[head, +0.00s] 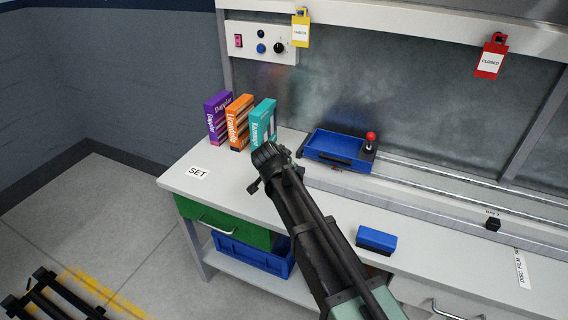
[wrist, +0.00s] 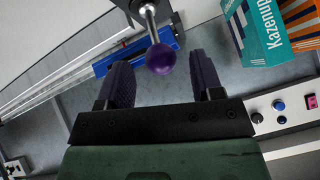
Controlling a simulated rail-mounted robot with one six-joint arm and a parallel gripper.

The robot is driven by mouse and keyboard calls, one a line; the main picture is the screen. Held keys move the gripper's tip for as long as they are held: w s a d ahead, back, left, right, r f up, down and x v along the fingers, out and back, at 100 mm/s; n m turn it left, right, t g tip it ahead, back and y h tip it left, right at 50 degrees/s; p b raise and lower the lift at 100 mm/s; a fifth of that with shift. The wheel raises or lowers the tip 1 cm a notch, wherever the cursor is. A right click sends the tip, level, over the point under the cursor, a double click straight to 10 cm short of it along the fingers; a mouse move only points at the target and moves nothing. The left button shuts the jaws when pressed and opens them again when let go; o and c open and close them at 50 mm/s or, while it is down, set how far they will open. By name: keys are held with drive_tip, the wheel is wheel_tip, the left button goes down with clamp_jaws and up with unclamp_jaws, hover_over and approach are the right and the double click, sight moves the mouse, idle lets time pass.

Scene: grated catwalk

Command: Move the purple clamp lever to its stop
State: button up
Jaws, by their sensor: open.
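The purple clamp lever shows in the wrist view as a purple ball knob (wrist: 160,58) on a bright metal rod, which runs up to a dark base at the top edge. My gripper (wrist: 160,68) is open, with one purple-grey finger on each side of the knob. The knob appears between or just beyond the fingertips, with gaps on both sides; its depth is hard to tell. In the head view my gripper (head: 268,165) is over the bench, left of the blue tray. The lever is not visible there, apparently hidden behind my arm.
A blue tray (head: 328,146) with a red-knobbed post (head: 371,136) sits on rails along the bench. Purple (head: 217,118), orange (head: 239,122) and teal (head: 263,124) boxes stand close behind my gripper. A blue block (head: 376,240) lies right of my arm.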

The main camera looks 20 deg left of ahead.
drive_tip(key=p+v, duration=0.5)
drive_tip(key=v, duration=0.3)
drive_tip(key=shift+s+r, duration=0.2)
drive_tip(key=shift+r, duration=0.1)
